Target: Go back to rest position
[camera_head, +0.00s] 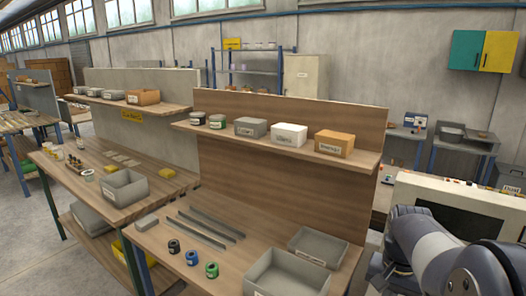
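Part of my arm shows at the lower right of the head view, grey and rounded, in front of a cream-coloured machine. My gripper is not in view, so its state and anything in it are hidden. On the near wooden workbench (165,246) lie three tape rolls: a black one (174,247), a blue one (192,257) and a green one (211,270). Several long grey metal strips (212,226) lie side by side behind them. My visible arm part is to the right of the bench and apart from these things.
An empty grey tray (262,289) and a second grey bin (318,245) sit at the bench's right. A shelf (359,161) above holds labelled boxes, including an orange one (334,143). The cream machine (452,207) stands close behind my arm. A second bench with bins is at left.

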